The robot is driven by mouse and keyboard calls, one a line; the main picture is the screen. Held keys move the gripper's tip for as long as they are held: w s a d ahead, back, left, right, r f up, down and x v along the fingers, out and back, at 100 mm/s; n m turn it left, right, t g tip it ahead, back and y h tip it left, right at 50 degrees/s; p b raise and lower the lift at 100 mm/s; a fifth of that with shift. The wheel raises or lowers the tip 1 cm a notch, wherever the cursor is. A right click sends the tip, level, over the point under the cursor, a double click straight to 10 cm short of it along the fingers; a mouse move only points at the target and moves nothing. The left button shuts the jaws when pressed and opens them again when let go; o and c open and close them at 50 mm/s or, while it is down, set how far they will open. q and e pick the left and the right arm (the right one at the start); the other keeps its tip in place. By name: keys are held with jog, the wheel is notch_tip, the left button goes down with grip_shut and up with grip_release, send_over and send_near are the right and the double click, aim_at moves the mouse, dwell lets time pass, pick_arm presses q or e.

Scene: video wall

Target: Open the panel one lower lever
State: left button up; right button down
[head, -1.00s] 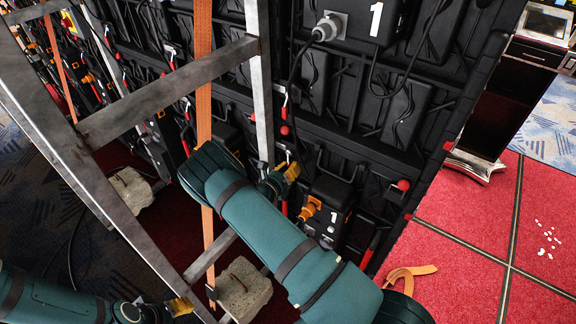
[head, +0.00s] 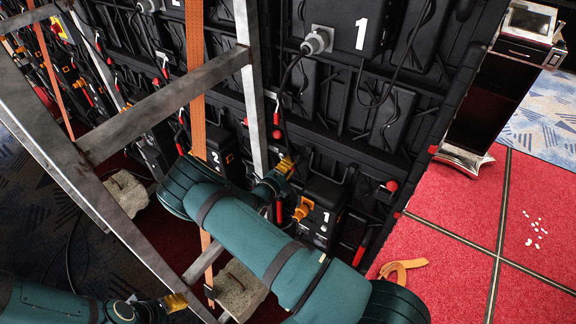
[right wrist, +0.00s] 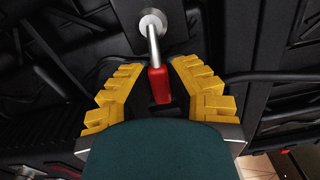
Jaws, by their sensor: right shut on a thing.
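Panel one is the black panel marked 1 (head: 340,70) in the head view, seen from behind. My right gripper (head: 285,168), with yellow fingers, is at its lower part, beside the metal upright. In the right wrist view the lever (right wrist: 158,84) has a red grip on a metal rod that comes from a round pivot. The right gripper's fingers (right wrist: 158,75) are on both sides of this lever and shut on it. In the head view the gripper hides most of the lever. My left gripper (head: 175,302) is low at the left, away from the panel; its opening is unclear.
A metal ladder-like frame (head: 150,107) with an orange strap (head: 196,80) stands in front of the panels at left. Concrete blocks (head: 240,290) lie at its foot. A black box (head: 322,212) with an orange plug is right of the gripper. Red floor (head: 470,200) is open at right.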

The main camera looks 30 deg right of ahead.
jog(key=shift+r+n, duration=0.4)
jog(key=shift+n, duration=0.4)
jog(key=shift+d, duration=0.1)
jog(key=c, duration=0.9)
grip_release()
jog(key=v, duration=1.2)
jog(key=shift+s+f, duration=0.1)
